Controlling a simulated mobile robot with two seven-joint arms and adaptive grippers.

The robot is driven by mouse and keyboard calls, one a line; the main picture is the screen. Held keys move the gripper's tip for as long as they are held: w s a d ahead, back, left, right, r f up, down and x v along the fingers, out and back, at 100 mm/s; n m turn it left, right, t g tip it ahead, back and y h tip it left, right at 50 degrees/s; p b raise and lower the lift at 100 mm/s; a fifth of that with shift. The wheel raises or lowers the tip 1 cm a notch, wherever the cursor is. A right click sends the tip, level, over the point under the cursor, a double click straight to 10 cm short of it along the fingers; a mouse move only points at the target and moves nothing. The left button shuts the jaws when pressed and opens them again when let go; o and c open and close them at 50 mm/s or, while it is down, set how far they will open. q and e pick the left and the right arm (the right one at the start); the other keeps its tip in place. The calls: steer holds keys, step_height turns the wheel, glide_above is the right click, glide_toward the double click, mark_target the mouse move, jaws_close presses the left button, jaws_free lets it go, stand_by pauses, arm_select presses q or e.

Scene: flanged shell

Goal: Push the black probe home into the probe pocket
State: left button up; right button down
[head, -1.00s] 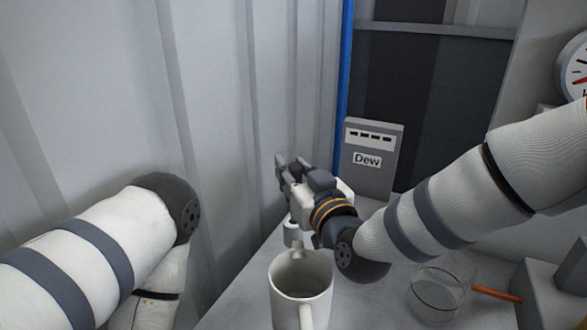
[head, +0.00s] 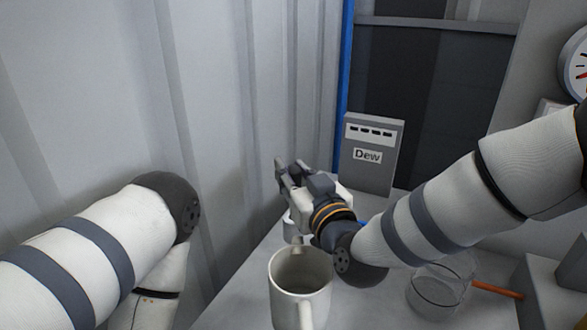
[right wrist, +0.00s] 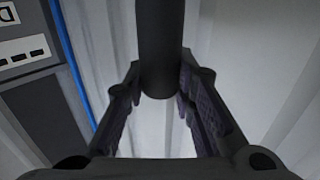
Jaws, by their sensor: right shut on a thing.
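The black probe (right wrist: 160,45) is a thick dark rod in the right wrist view. It stands between the finger pads of my right gripper (right wrist: 160,88), which is shut on it. In the head view my right gripper (head: 281,172) is at the centre, and I cannot make out the probe there. A grey box marked "Dew" (head: 372,178) stands behind and to the right of it, with dark slots near its top. I cannot tell the probe pocket in either view. My left arm shows at the left, but its gripper is out of view.
A white mug (head: 300,290) stands in front of my right gripper. A small pale object (head: 291,228) is partly hidden below the gripper. A clear glass (head: 437,290) and an orange rod (head: 497,289) lie right. The ribbed wall (head: 225,120) is close on the left.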

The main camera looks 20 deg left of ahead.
steer(key=shift+f, duration=0.7)
steer(key=c, duration=1.3)
jaws_free()
steer(key=v, duration=1.2)
